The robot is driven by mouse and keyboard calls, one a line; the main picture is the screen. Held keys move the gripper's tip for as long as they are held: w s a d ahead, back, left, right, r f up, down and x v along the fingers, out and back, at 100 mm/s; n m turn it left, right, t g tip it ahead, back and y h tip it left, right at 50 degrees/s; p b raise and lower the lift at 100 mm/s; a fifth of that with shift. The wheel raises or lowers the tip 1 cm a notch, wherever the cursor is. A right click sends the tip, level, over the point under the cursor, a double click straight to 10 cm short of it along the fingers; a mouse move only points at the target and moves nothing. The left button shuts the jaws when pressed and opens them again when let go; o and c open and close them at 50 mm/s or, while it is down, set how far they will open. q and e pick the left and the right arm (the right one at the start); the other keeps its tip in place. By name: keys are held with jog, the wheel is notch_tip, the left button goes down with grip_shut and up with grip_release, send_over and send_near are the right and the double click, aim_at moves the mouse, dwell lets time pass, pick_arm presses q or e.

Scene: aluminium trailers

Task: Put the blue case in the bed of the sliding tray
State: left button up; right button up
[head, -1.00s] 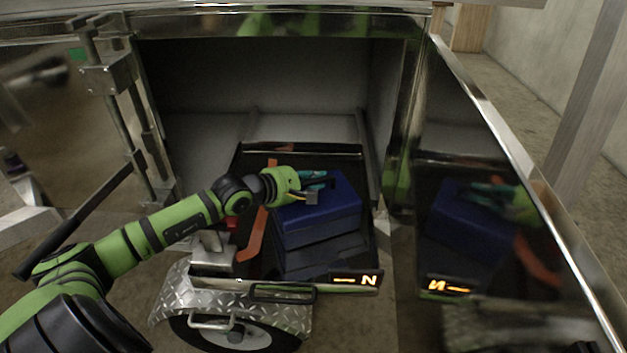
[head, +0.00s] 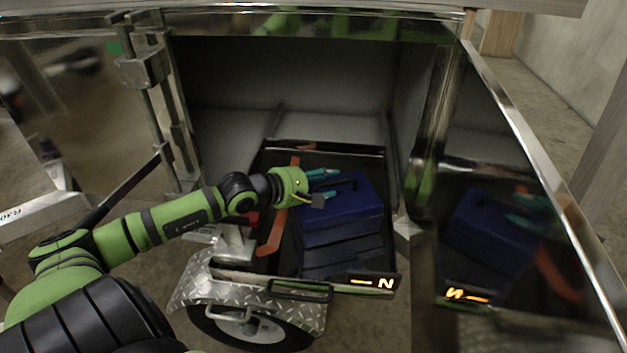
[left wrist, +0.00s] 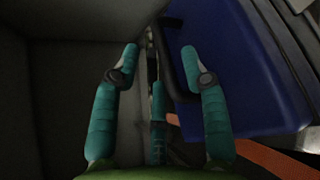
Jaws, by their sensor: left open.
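The blue case (head: 342,212), with a dark handle on its lid, sits on top of darker blue-black boxes (head: 345,258) inside the sliding tray (head: 385,283). My left gripper (head: 326,178) is open at the left and rear of the case's lid, by the handle. In the left wrist view its teal fingers (left wrist: 160,52) are spread, with the black handle (left wrist: 172,62) partly between them. The blue case (left wrist: 245,70) fills the right of that view. I cannot tell whether any finger touches the handle. My right gripper is not in view.
The tray juts from an open, shiny metal compartment (head: 290,75). A mirror-like door (head: 500,215) stands open on the right and reflects the case. An orange-red bar (head: 272,235) is left of the case. A wheel with a diamond-plate fender (head: 255,310) is below the tray.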

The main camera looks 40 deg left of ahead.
pick_arm(q)
jog(key=shift+p+v, duration=0.45)
jog(key=shift+v, duration=1.35)
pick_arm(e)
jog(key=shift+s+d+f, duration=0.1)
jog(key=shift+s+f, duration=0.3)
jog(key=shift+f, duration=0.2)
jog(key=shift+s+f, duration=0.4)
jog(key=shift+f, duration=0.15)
